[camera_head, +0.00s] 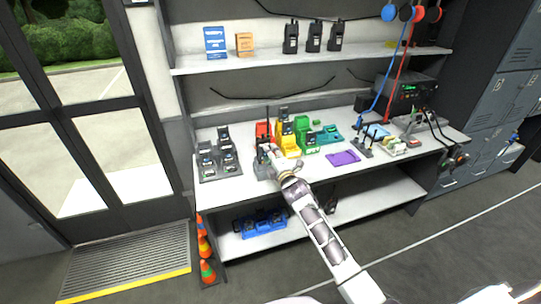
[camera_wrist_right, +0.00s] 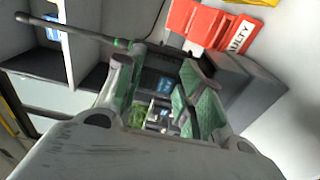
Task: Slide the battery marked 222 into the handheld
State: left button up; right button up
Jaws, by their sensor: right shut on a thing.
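My right gripper (camera_head: 270,150) is at the front of the bench, beside the red tray. In the right wrist view its green-padded fingers (camera_wrist_right: 165,95) are closed about a dark block with a small blue patch (camera_wrist_right: 164,84). I cannot read a number on it or tell surely whether it is the battery. A black antenna (camera_wrist_right: 75,32) extends left from beside the left finger. It seems to belong to a handheld, whose body is largely hidden by my gripper. Several dark units with small screens (camera_head: 206,160) stand at the bench's left end. My left gripper is not in view.
A red tray labelled FAULTY (camera_wrist_right: 212,22) is close to my right gripper. Yellow (camera_head: 290,150) and green (camera_head: 303,138) holders stand to its right, then a purple tray (camera_head: 343,158). Three handhelds (camera_head: 314,38) stand on the upper shelf. A blue crate (camera_head: 262,225) is on the lower shelf.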

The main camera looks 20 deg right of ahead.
jog(key=shift+f, duration=0.25)
dwell(0.4)
jog(key=o, duration=1.1)
jog(key=shift+o, duration=0.2)
jog(key=shift+f, duration=0.1)
jog(key=s+d, duration=0.1)
jog(key=s, duration=1.1)
dwell(0.8)
